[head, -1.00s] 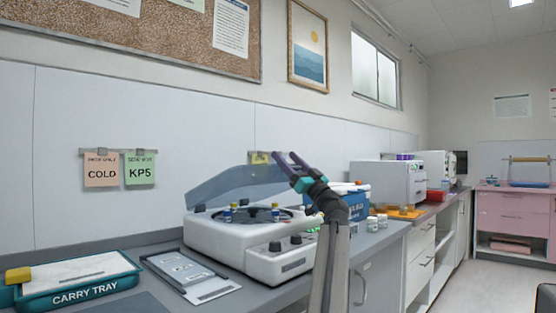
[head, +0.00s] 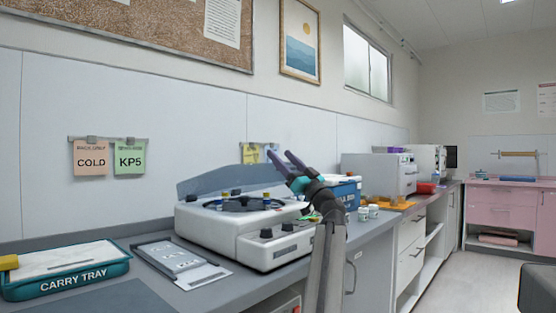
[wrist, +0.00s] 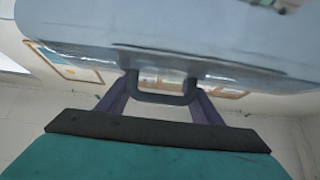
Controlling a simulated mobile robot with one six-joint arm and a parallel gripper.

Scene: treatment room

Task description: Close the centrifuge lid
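The centrifuge (head: 262,245) is a white benchtop unit with knobs on its front and a dark round rotor well on top. Its smoky grey lid (head: 205,183) is raised behind the rotor; the right end is partly hidden by my gripper. My gripper (head: 280,158) is at the lid's right side in the head view. In the wrist view the lid (wrist: 235,45) fills the top of the picture. A dark U-shaped handle (wrist: 163,98) on its edge sits between my two purple fingers, which meet its sides with no visible gap.
A teal carry tray (head: 65,286) and a flat grey plate (head: 172,256) lie left of the centrifuge. A blue box (head: 343,192), small white-capped jars (head: 368,211) and an orange mat (head: 393,203) are to its right. The wall stands close behind the lid.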

